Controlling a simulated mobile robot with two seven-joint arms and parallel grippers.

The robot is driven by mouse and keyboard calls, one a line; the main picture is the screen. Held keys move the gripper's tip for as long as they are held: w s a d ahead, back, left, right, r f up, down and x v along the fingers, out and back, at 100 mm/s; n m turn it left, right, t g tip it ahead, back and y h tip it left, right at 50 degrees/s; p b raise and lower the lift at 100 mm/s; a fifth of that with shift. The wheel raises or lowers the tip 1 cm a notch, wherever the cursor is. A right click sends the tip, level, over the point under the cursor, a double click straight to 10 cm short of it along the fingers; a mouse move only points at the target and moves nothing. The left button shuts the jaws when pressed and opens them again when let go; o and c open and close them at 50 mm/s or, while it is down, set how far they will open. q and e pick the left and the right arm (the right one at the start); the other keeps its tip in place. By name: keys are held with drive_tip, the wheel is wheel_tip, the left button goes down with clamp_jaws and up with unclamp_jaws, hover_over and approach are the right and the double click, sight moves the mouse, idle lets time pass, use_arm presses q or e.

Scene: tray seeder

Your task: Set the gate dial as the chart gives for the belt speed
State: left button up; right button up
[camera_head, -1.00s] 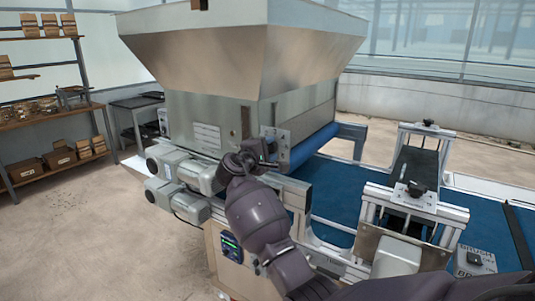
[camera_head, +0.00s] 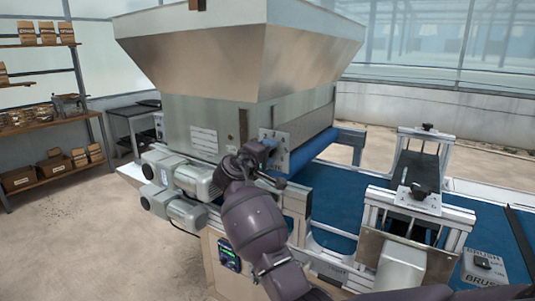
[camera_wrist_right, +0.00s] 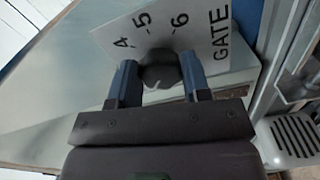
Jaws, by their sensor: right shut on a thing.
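The gate dial has a dark round knob (camera_wrist_right: 160,70) in front of a white plate (camera_wrist_right: 222,50) marked GATE, with 4, 5 and 6 showing in the wrist view. My right gripper (camera_wrist_right: 158,84) is shut on the knob, one finger on each side. The knob's pointer and the other numbers are hidden or outside the view. In the head view my right gripper (camera_head: 262,158) is at the plate (camera_head: 282,153) on the hopper's lower corner. A white sheet (camera_head: 204,140) on the hopper may be the chart; its print is too small to read. My left gripper is not in view.
The steel hopper (camera_head: 220,65) stands above the blue belt (camera_head: 335,195). Motors (camera_head: 186,211) stick out at its left. A lit panel (camera_head: 229,254) is on the frame below; its reading is illegible. Brush stands (camera_head: 414,215) are at the right. Open floor lies at left.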

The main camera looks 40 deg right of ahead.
drive_tip(key=o, duration=0.9)
drive_tip(key=v, duration=1)
drive_tip(key=shift+s+a, duration=0.2)
drive_tip(key=shift+a, duration=0.15)
